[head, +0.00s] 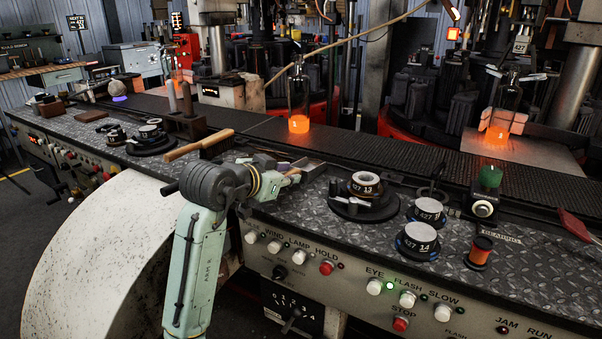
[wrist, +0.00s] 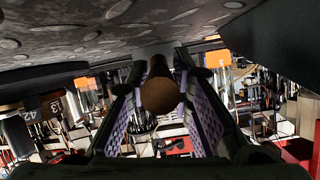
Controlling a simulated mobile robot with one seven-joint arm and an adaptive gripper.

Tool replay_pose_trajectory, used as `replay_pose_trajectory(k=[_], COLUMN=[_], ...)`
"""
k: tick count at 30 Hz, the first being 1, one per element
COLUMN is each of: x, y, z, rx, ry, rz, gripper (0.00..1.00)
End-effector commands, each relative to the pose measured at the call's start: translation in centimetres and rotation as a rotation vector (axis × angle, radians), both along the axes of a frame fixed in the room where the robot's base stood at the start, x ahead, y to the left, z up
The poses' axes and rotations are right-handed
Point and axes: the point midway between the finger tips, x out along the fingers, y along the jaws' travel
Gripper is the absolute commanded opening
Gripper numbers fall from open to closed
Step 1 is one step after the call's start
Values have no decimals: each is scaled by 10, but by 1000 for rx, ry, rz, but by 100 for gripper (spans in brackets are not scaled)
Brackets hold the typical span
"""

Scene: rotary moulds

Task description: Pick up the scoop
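My gripper (head: 287,176) is low over the tread-plate bench top, at the dark rail's front edge in the head view. In the wrist view its two lilac-padded fingers (wrist: 160,85) stand apart, one on each side of a brown handle with a round end (wrist: 160,96). The handle looks like the scoop's; small gaps seem to show beside it. In the head view a grey metal piece (head: 312,168), apparently the scoop's pan, lies just beyond the fingertips. The handle is mostly hidden there by the fingers.
A wooden-handled tool (head: 198,146) lies left of my gripper. A glowing bottle (head: 299,100) stands behind on the conveyor.

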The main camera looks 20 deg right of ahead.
Motion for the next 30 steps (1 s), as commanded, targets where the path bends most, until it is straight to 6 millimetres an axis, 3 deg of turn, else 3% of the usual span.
replay_pose_trajectory(k=[8, 23, 30], x=[0, 0, 0], y=[0, 0, 0], z=[0, 4, 25], rx=[0, -1, -1], ry=[0, -3, -5], rz=[0, 0, 0], gripper=[0, 0, 0])
